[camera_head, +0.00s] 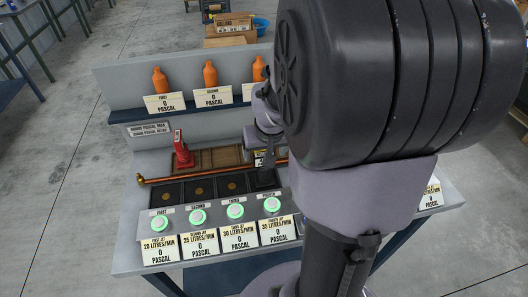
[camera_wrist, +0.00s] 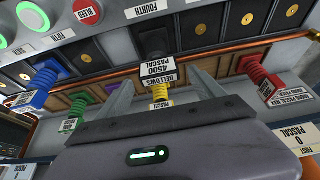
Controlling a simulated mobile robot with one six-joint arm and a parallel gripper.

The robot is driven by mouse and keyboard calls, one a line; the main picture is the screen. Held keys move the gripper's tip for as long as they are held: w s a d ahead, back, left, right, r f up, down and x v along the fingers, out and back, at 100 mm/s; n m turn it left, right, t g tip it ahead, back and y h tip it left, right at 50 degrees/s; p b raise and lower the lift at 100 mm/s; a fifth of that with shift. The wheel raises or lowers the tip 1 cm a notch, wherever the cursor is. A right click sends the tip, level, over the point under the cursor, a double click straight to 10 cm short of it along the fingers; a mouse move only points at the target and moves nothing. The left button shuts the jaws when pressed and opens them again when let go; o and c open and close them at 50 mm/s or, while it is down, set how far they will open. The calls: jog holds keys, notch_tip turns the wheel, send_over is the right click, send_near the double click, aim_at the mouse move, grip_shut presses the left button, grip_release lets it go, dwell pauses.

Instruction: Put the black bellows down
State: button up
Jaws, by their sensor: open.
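I cannot make out the black bellows for certain. A dark shape shows under my gripper (camera_head: 266,160) at the right end of the row of black squares in the head view, but my arm hides much of it. In the wrist view my gripper (camera_wrist: 160,80) is open, its two fingers apart. Between them in the picture are a white "Bellows 4500 Pascal" card (camera_wrist: 160,72) and a yellow bellows (camera_wrist: 160,91). I cannot tell which thing the card belongs to. Nothing is clearly gripped.
A blue bellows (camera_wrist: 42,85), a green bellows (camera_wrist: 78,106) and a red bellows (camera_wrist: 257,76) stand along the bench. A copper pipe (camera_head: 205,174) runs behind the black squares. Green-lit buttons (camera_head: 198,216) line the front. Orange bottles (camera_head: 160,80) stand on the back shelf.

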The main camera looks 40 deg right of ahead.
jog(key=p+v, duration=0.3)
jog(key=v, duration=0.6)
jog(key=s+a+r+y, duration=0.1)
jog(key=s+a+r, duration=0.1)
jog(key=a, duration=0.6)
jog(key=s+a+r+n+t+y, duration=0.1)
jog(key=s+a, duration=0.3)
jog(key=a, duration=0.4)
jog(key=s+a+r+n+t+y, duration=0.1)
jog(key=a+r, duration=0.3)
jog(key=a, duration=0.5)
jog(key=shift+s+y, duration=0.7)
jog(key=shift+s, duration=0.2)
